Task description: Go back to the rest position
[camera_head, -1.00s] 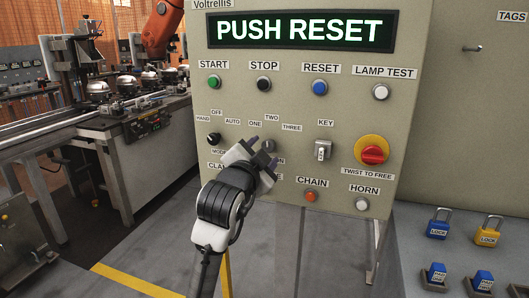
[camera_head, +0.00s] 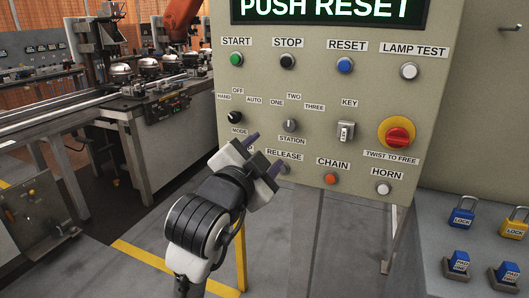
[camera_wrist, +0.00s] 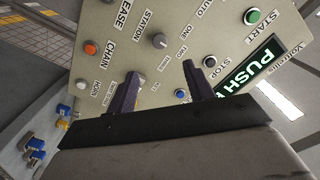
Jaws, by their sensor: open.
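My gripper (camera_head: 263,153) is in front of the lower part of the beige control panel (camera_head: 310,82) in the head view. Its two dark purple fingers are apart with nothing between them. The station knob (camera_head: 289,125) shows clear, just above and right of the fingers, and the gripper looks apart from it. The fingers partly cover the area beside the RELEASE label (camera_head: 285,155). In the wrist view my gripper (camera_wrist: 160,88) is open, with the tilted panel beyond it and the station knob (camera_wrist: 159,41) above the fingers. The display (camera_head: 330,8) reads PUSH RESET.
A red emergency stop (camera_head: 397,136) is at the panel's right. Blue and yellow padlocks (camera_head: 462,216) are on a grey surface at lower right. A conveyor line (camera_head: 70,105) runs at the left. The floor below the panel is open, with a yellow line (camera_head: 170,268).

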